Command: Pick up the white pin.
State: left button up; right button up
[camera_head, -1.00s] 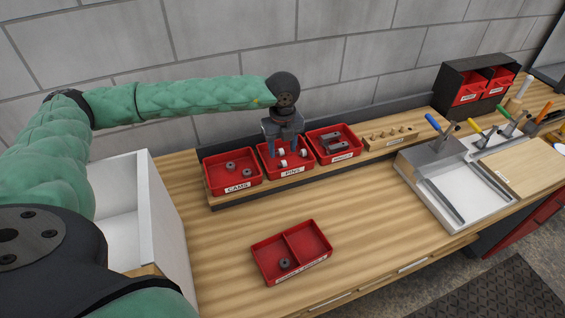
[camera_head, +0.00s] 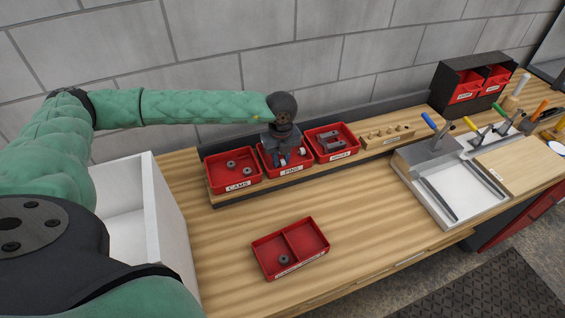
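My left gripper (camera_head: 283,158) points down inside the red bin labelled PINS (camera_head: 292,171), the middle bin of three on the raised shelf. The gripper hides much of the bin's inside. A small white pin end (camera_head: 302,153) shows beside the fingers at their right. The fingers are too small and too covered to tell whether they are open or shut on a pin. My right gripper is not in view.
The CAMS bin (camera_head: 236,187) stands left of the PINS bin, and another red bin (camera_head: 350,154) stands right. A two-compartment red tray (camera_head: 315,252) with a dark ring lies on the bench in front. A white box (camera_head: 160,215) stands at left.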

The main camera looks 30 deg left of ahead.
pick_arm(q)
jog(key=shift+c, duration=1.4)
